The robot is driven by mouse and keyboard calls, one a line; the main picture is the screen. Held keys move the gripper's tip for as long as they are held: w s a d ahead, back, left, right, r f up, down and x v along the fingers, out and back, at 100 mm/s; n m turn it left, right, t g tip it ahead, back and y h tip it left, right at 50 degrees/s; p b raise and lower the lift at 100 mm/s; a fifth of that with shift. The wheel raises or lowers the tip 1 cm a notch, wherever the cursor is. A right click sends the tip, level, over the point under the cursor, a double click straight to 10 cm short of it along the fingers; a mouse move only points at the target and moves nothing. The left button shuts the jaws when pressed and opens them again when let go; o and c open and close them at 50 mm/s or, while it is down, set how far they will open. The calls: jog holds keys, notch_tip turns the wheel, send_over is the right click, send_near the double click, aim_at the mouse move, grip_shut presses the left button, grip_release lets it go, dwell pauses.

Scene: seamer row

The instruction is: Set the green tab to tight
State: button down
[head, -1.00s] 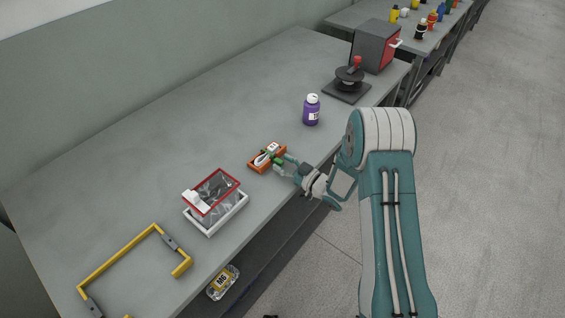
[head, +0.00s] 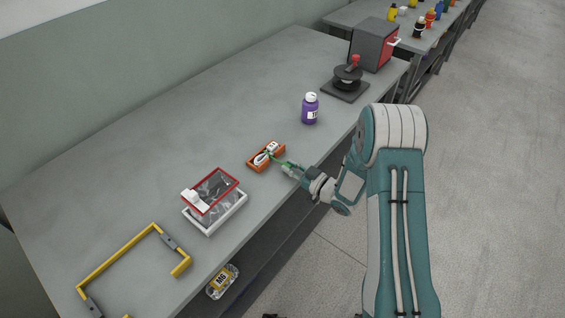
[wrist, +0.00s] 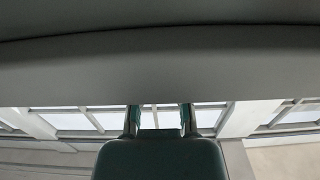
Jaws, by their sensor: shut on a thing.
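A small orange tray (head: 254,164) sits near the table's front edge, with a white looped item (head: 268,152) in it. A thin green tab (head: 276,158) shows at the tray's right side, reaching toward my gripper. My gripper (head: 282,162) is at the right of the tray, its fingers pointing left at it, and is shut on the green tab. The fingers hide the tab's held end. In the wrist view, my gripper's two fingertips (wrist: 160,110) show apart, and neither the tab nor the tray can be made out.
A clear bin with a red rim (head: 214,191) stands left of the tray, and a yellow frame (head: 120,257) lies farther left. A purple bottle (head: 310,109) stands behind on the right, with a black press (head: 346,84) beyond. The grey table (head: 150,150) is clear behind the tray.

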jog(key=shift+d, duration=0.1)
jog(key=c, duration=0.6)
grip_release()
jog(key=shift+o, duration=0.2)
jog(key=v, duration=1.2)
